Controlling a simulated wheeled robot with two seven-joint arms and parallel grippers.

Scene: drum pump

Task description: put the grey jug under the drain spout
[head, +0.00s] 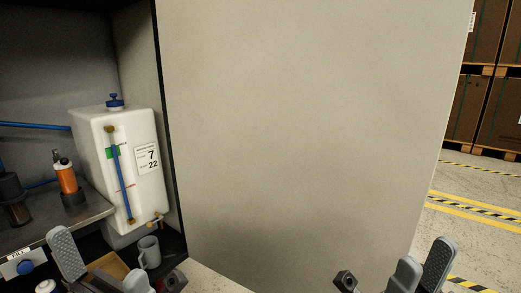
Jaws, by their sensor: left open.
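The grey jug (149,252) stands upright on the dark lower floor of the cabinet, below the white tank.
The white tank (150,185) has a blue cap and sight tube. A large grey panel (310,130) fills the middle. A metal shelf (60,222) on the left carries an orange bottle (66,178). A tan box (107,266) lies beside the jug. Stacked boxes stand far right.

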